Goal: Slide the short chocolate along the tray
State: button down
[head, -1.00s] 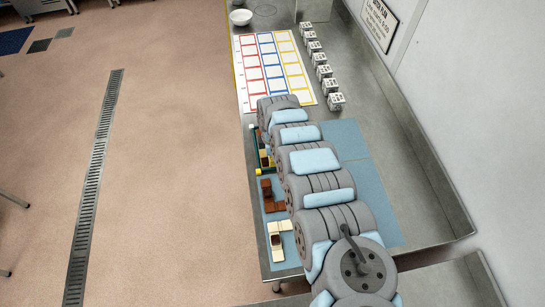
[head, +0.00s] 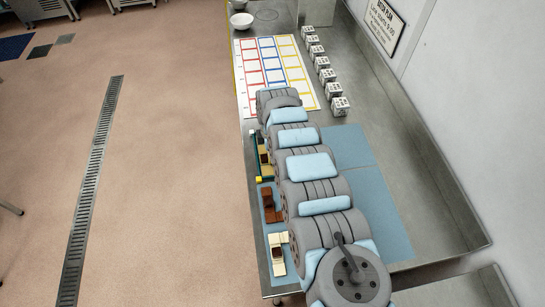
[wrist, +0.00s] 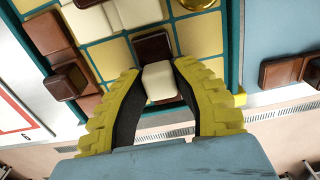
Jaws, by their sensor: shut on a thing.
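The tray has a dark green rim (wrist: 228,45) and pale yellow cells; in the head view its left edge (head: 253,160) shows beside my arm. My gripper (wrist: 160,85), with yellow ribbed fingers, is shut on the cream knob of a short dark brown chocolate (wrist: 152,48) that lies in the tray. The fingers stand on both sides of the knob. Part of the chocolate is hidden behind the knob and fingers. My arm hides my gripper in the head view.
In the tray, a cream chocolate (wrist: 118,14) lies just up and left, and brown chocolate with a knob (wrist: 68,82) lies left. A gold knob (wrist: 197,3) is at the top. Brown (head: 270,205) and cream (head: 278,255) pieces lie on the blue mat.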

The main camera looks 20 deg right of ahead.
jog(key=c, duration=0.8)
grip_release()
jog(key=shift+r, duration=6)
